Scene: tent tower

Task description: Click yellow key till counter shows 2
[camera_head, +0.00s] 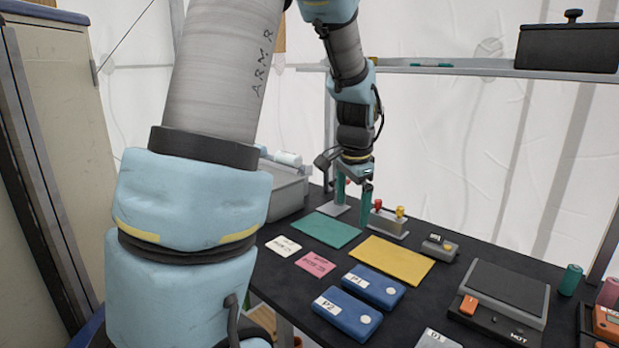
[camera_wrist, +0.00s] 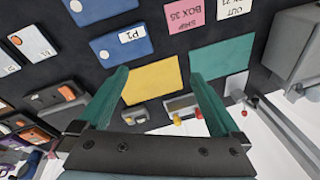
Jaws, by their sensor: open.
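A small grey box (camera_head: 438,248) with a white face and a yellow key (camera_head: 447,246) stands toward the back of the black table, right of the yellow sheet. It also shows in the wrist view (camera_wrist: 135,116), near the left finger. The number on its counter is too small to read. My gripper (camera_head: 353,195) is open and empty, pointing down above the back of the table, left of the box and apart from it. In the wrist view its two green fingers (camera_wrist: 160,75) stand wide apart, with the yellow sheet (camera_wrist: 152,80) between them.
A grey stand with red and yellow knobs (camera_head: 388,226) is close beside my gripper. Blue boxes (camera_head: 375,287), a green sheet (camera_head: 325,230), and a large dark device (camera_head: 506,296) lie on the table. A shelf with a black case (camera_head: 567,48) hangs above.

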